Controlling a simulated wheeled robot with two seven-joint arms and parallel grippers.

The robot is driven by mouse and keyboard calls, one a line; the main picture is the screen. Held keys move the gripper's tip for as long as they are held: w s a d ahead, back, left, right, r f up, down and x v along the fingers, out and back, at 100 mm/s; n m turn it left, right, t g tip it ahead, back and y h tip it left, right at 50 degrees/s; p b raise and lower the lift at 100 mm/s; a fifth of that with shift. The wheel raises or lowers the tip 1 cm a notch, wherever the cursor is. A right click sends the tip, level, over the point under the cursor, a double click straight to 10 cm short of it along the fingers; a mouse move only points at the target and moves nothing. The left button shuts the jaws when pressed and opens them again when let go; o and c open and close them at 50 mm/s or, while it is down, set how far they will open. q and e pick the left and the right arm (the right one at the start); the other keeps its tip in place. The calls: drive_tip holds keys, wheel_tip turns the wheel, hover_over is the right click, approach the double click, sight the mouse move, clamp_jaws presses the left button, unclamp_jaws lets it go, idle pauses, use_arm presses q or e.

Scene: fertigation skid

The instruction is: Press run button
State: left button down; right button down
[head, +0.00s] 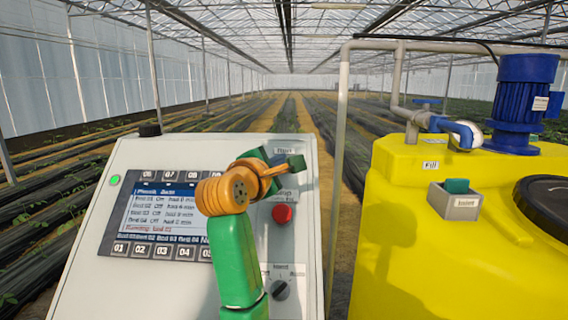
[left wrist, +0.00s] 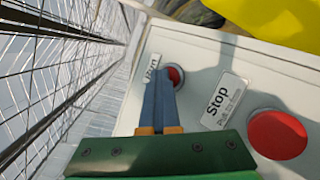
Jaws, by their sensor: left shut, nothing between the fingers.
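My right gripper is not in view.
A red stop button (head: 282,214) and a black selector knob (head: 279,290) are on the panel's right. A small green light (head: 115,179) is at its left edge. A grey box with a green button (head: 457,186) sits on the yellow tank (head: 400,250) at right.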

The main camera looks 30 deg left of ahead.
use_arm(q)
drive_tip(key=shift+s+d+r+p, duration=0.15)
drive_tip(key=shift+s+r+p, duration=0.15)
drive_tip(key=shift+r+p, duration=0.2)
drive_tip(key=shift+s, duration=0.1)
drive_tip(key=s+r, duration=0.1)
drive_tip(key=s+d+r, duration=0.1)
drive_tip(key=s+r, duration=0.1)
drive_tip(key=shift+d+r, duration=0.25)
drive_tip(key=shift+r, duration=0.15)
idle(0.8)
